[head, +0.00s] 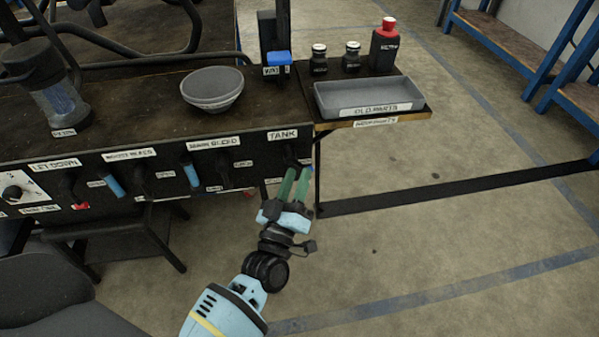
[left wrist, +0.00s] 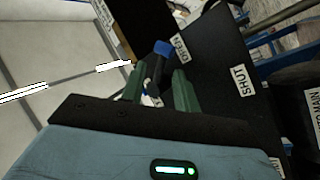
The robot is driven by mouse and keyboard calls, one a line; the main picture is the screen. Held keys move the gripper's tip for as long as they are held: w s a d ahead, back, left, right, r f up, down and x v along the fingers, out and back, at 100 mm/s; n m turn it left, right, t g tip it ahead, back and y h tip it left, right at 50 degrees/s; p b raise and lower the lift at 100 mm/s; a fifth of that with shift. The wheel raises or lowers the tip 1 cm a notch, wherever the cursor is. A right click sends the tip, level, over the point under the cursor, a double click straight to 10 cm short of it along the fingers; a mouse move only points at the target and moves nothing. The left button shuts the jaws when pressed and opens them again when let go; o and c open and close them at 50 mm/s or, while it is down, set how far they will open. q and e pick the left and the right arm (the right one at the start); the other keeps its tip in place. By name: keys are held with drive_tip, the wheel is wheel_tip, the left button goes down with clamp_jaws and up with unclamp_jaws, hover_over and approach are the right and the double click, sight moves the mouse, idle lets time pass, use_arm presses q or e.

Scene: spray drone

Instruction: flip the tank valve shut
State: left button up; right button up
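The tank valve sits on the black panel front under the TANK label (head: 282,134). In the left wrist view its lever (left wrist: 161,49) shows a blue end and a darker shaft. An OPEN label (left wrist: 180,47) is close beside the lever, and a SHUT label (left wrist: 242,80) is farther right. My left gripper (head: 299,172) is at the valve with its green fingers apart. In the left wrist view the fingers (left wrist: 159,68) stand on either side of the lever, and I see no clear grip on it. In the head view the fingers partly hide the lever. My right gripper is not in view.
The panel (head: 230,163) has other blue-handled levers to the left. On top are a grey bowl (head: 212,84) and a clear filter cup (head: 60,104). A grey parts tray (head: 325,96), two small jars and a dark red-capped bottle (head: 384,48) are at right. The floor at right is clear.

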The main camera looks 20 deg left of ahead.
use_arm(q)
drive_tip(key=shift+x, duration=1.05)
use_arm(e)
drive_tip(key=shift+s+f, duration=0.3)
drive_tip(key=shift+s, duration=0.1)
use_arm(q)
drive_tip(key=c, duration=0.7)
clamp_jaws()
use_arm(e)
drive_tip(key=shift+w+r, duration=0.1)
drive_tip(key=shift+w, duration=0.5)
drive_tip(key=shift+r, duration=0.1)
